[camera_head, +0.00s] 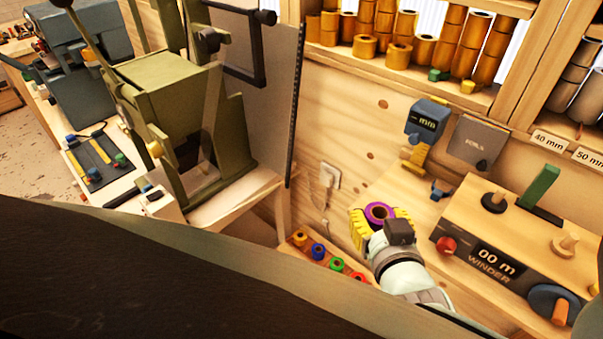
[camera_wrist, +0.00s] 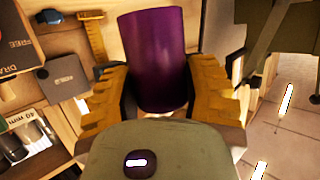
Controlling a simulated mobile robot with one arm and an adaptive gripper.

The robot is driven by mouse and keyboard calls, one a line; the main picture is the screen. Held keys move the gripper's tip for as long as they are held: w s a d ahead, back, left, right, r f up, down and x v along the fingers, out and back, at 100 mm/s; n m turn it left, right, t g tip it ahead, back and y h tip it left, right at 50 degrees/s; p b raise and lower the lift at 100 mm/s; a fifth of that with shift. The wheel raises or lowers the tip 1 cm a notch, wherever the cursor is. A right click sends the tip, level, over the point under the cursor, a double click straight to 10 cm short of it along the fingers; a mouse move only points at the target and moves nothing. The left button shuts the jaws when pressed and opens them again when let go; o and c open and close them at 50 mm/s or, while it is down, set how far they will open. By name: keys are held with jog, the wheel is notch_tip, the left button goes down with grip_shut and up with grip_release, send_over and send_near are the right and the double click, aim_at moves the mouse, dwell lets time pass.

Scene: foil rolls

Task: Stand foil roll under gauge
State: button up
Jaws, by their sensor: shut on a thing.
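In the wrist view the purple roll (camera_wrist: 151,60) stands out between both fingers of my gripper (camera_wrist: 158,88). The gauge (camera_head: 427,117) is a blue-grey head with an "mm" display above a yellow part, on the bench by the wooden wall. My gripper is in front of and below it in the head picture, apart from it. The gauge's yellow part (camera_wrist: 93,36) also shows in the wrist view, left of the roll.
A winder box (camera_head: 500,245) with knobs and pegs stands right of my gripper. A grey box (camera_head: 480,143) is beside the gauge. Small coloured rolls (camera_head: 337,264) lie in a row below left. Shelves of gold rolls (camera_head: 365,46) are above. A green machine (camera_head: 165,100) stands left.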

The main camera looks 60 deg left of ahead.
aim_at(385, 216)
jog(key=shift+w+a, duration=0.6)
jog(key=shift+w, duration=0.2)
jog(key=shift+w+a+f+b, duration=0.2)
jog(key=shift+w+b, duration=0.2)
jog(key=shift+w, duration=0.15)
jog(key=w+a+b, duration=0.1)
jog(key=w, duration=0.2)
jog(key=w+a+b, duration=0.1)
jog(key=w+a, duration=0.1)
jog(key=w+a+b, duration=0.1)
jog(key=w+a, duration=0.1)
jog(key=w, duration=0.1)
jog(key=shift+w+a+f+b, duration=0.25)
jog(key=shift+w+f+b, duration=0.05)
jog(key=shift+w+f, duration=0.05)
jog(key=shift+f+b, duration=0.95)
jog(key=shift+f, duration=0.9)
jog(key=shift+f, duration=0.1)
jog(key=shift+f, duration=0.15)
jog(key=o, duration=1.2)
jog(key=shift+r, duration=0.2)
